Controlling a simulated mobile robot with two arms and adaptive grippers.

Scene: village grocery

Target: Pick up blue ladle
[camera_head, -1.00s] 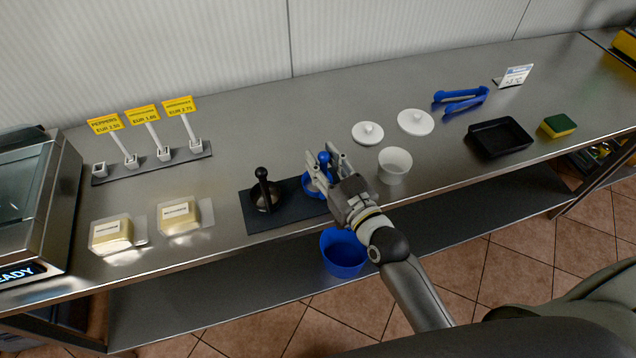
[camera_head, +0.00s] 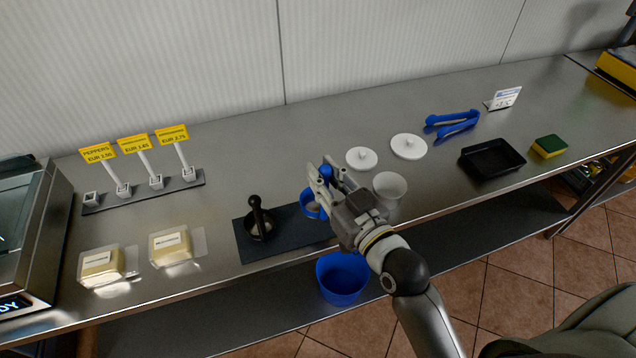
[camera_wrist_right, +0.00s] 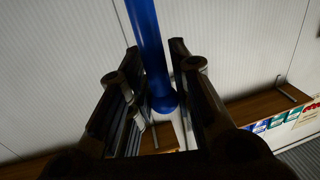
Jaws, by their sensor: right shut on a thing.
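The blue ladle (camera_head: 310,211) is at the right part of a dark mat, its round bowl low and its handle upright. My right gripper (camera_head: 325,178) is shut on the ladle's handle. In the right wrist view the blue handle (camera_wrist_right: 150,45) runs between the two fingers, with its rounded end near their middle. The gripper hides part of the ladle in the head view. I cannot tell whether the bowl touches the mat. My left gripper is not in view.
A black-handled ladle (camera_head: 258,222) stands on the same dark mat (camera_head: 285,238). A white cup (camera_head: 390,188) is close to the right of my gripper. White lids (camera_head: 362,158), blue tongs (camera_head: 455,122) and a black tray (camera_head: 492,158) lie further right. A blue bucket (camera_head: 342,278) is below the counter edge.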

